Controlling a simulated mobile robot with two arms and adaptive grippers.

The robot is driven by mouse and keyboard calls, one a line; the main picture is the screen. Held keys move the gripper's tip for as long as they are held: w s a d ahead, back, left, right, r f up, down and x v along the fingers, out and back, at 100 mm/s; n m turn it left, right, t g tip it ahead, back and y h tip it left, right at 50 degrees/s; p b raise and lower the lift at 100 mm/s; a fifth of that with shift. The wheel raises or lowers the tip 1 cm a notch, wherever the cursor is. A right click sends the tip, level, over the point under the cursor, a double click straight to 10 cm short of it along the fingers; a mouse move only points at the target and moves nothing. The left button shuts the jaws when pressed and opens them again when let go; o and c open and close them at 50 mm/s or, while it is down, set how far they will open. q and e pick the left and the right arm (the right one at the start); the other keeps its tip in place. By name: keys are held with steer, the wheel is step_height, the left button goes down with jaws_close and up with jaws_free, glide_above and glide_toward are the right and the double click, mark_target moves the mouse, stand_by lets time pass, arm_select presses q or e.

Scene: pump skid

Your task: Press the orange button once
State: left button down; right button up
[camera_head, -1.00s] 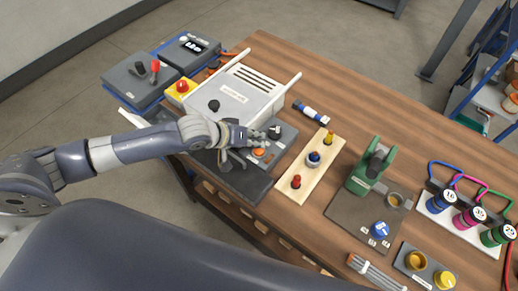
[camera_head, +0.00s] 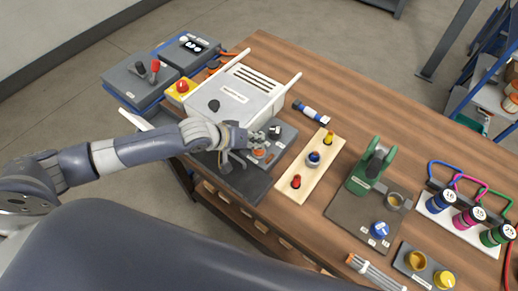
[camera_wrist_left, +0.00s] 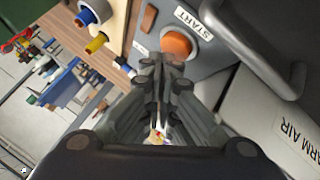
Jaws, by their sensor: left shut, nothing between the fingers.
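The orange button (camera_head: 259,153) sits on a grey panel (camera_head: 283,137) at the table's near left edge. In the left wrist view the orange button (camera_wrist_left: 176,45) is just beyond my fingertips, beside a white START label (camera_wrist_left: 194,22). My left gripper (camera_head: 246,143) is shut and empty, close to the button. In the wrist view its fingertips (camera_wrist_left: 160,62) lie just below the button in the picture; I cannot tell whether they touch it. My right gripper is not in view.
A white box (camera_head: 240,92) with raised handles stands just behind the panel. A wooden board (camera_head: 311,165) with coloured pegs lies to the right. A red button on a yellow box (camera_head: 181,88) is at the left. Bare tabletop lies toward the back right.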

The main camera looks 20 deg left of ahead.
arm_select(q)
steer(key=shift+f, duration=0.5)
stand_by(0.5)
steer(key=shift+r, duration=0.1)
steer(key=shift+r+p, duration=0.85)
steer(key=shift+p, duration=0.2)
step_height(320, 180, up, 5)
steer(key=p, duration=0.5)
steer(key=shift+p, duration=0.3)
